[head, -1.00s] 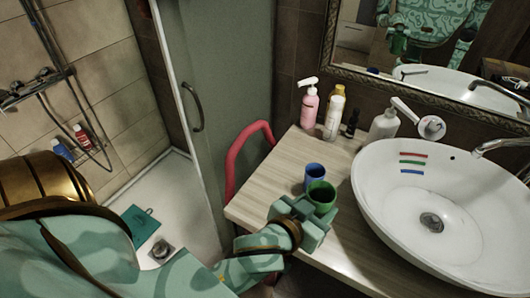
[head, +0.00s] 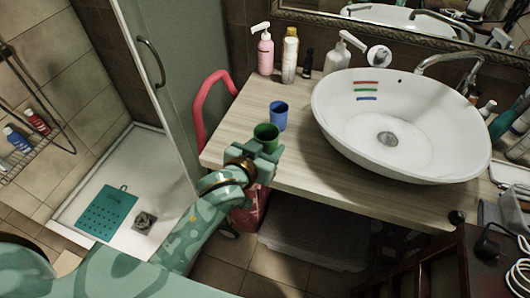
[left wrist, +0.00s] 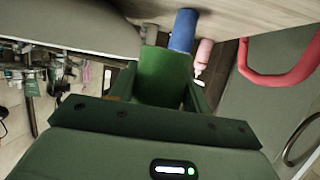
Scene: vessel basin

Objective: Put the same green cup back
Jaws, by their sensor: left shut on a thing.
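The green cup (head: 266,134) is upright over the front left part of the wooden counter (head: 290,165) in the head view. My left gripper (head: 264,150) is shut on the green cup, reaching it from the front. I cannot tell whether the cup touches the counter. The green cup also fills the space between the fingers in the left wrist view (left wrist: 162,76). A blue cup (head: 278,116) stands just behind it on the counter, and it shows beyond the green cup in the left wrist view (left wrist: 183,31). My right gripper is not in view.
A white basin (head: 340,130) with red, green and blue marks stands right of the cups. A pink bottle (head: 265,52) and other bottles line the counter's back. A red rail (head: 204,105) is at the counter's left. Bare counter lies left of the cups.

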